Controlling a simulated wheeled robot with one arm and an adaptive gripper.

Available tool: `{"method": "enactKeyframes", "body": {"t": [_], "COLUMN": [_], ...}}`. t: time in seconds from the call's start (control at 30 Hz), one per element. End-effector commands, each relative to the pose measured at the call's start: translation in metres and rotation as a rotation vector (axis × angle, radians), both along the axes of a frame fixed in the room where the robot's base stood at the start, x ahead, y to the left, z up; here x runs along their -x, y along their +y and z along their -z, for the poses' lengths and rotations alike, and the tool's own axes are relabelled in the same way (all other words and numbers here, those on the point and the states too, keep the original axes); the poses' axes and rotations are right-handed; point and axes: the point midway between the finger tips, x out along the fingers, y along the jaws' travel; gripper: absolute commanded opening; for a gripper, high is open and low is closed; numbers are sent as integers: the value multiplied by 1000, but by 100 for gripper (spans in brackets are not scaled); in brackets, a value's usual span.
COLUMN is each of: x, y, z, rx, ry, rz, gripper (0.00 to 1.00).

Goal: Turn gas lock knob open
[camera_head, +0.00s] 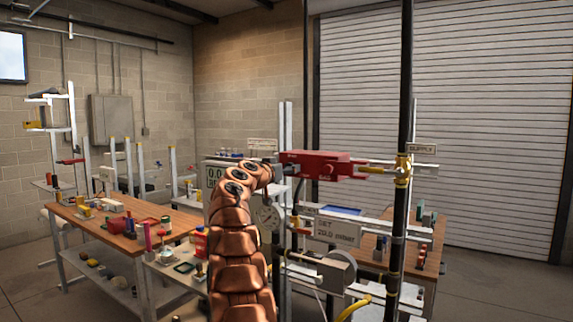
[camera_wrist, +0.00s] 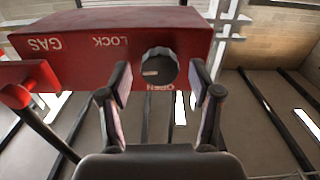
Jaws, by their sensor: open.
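The red gas lock box (camera_head: 312,164) is mounted on the rack in the head view. In the wrist view the box (camera_wrist: 75,42) fills the upper left, with the words GAS, LOCK and OPEN on it. Its round dark knob (camera_wrist: 160,66) is near the top centre, just by the OPEN label. My gripper (camera_wrist: 162,72) is open, with one finger on each side of the knob in the picture. I see gaps beside the knob; whether the fingertips reach its depth I cannot tell. In the head view the knob cannot be made out and my arm hides part of the rack.
A yellow lever and brass valve (camera_head: 402,172) sit right of the box on a black vertical pipe (camera_head: 405,70). A red part (camera_wrist: 28,78) juts out left in the wrist view. Below are a gauge (camera_head: 267,214) and a sign (camera_head: 338,232). A wooden workbench (camera_head: 125,240) stands left.

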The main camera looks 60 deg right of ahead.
Motion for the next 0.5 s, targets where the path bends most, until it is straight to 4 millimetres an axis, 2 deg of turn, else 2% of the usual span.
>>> {"method": "enactKeyframes", "body": {"t": [0.23, 0.5], "x": [0, 0], "y": [0, 0], "z": [0, 0], "rx": [1, 1], "ry": [-1, -1], "rz": [-1, -1], "gripper": [64, 35]}}
